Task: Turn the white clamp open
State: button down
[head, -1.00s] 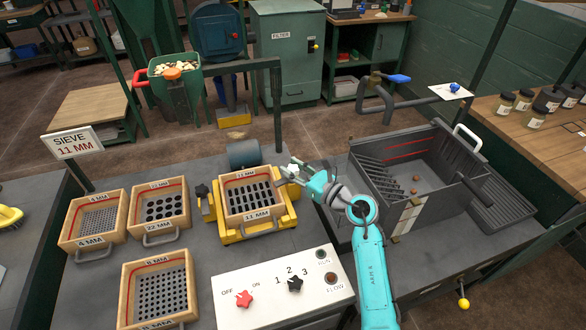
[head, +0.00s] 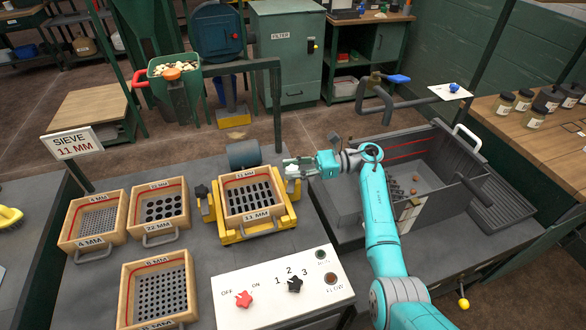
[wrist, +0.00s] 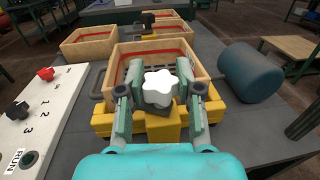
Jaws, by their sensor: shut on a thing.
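The white clamp (wrist: 161,88) is a lobed star knob on the yellow sieve frame, on the frame's right side in the head view (head: 291,171). My gripper (wrist: 158,92) has its two fingers on either side of the white knob and is shut on it. In the head view my gripper (head: 295,168) reaches in from the right, roughly level. The yellow frame (head: 254,230) holds a wooden sieve (head: 235,210) labelled 11 MM. A black star knob (head: 201,191) sits on the frame's left side.
Loose sieves (head: 97,240) stand left and in front of the frame. A white control panel (head: 265,315) with red and black knobs lies nearer. A dark cylinder (head: 243,155) is behind the frame. A grey open box (head: 435,215) stands to the right.

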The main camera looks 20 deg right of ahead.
aim_at(293, 168)
jog(key=shift+n+g, duration=0.9)
jog(key=shift+g, duration=0.8)
jog(key=shift+f, duration=0.1)
jog(key=c, duration=0.7)
grip_release()
jog(key=shift+c, duration=0.2)
notch_tip(293, 168, up, 10)
jog(key=shift+r, duration=0.1)
